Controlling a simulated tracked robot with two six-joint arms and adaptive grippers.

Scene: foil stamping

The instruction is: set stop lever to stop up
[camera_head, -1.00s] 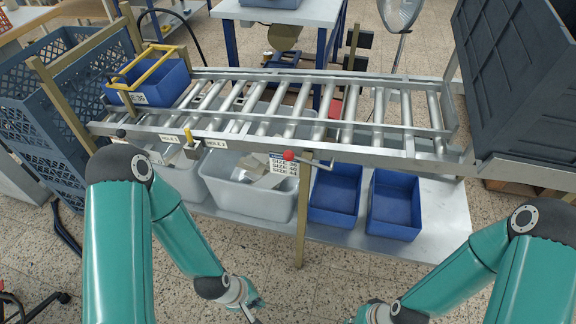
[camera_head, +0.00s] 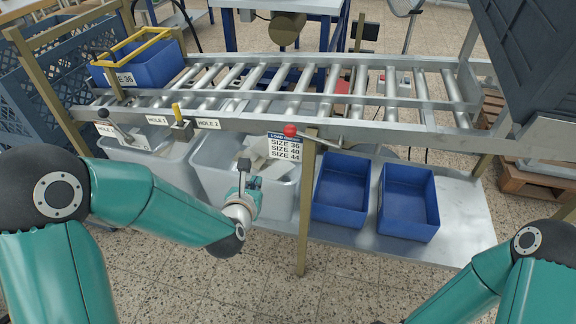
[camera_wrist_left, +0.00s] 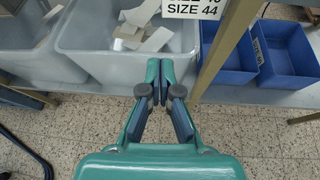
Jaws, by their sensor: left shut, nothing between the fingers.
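A lever with a red ball knob (camera_head: 290,131) and a thin metal rod is mounted on the front rail of the roller conveyor (camera_head: 400,133), beside the size sign. The rod runs nearly level to the right from the knob. My left gripper (camera_head: 244,165) is shut and empty, in front of the grey bins, below and left of the red knob and apart from it. In the left wrist view its fingertips (camera_wrist_left: 161,64) meet over the front of a grey bin; the lever is outside that view. My right arm shows at the lower right, but its gripper is out of frame.
A black-knobbed lever (camera_head: 104,114) and a yellow-tipped part (camera_head: 177,112) sit on the rail further left. Below are grey bins (camera_head: 214,192), blue bins (camera_head: 408,202) and a brass-coloured post (camera_head: 304,210). A blue crate (camera_head: 152,66) stands on the conveyor's left end.

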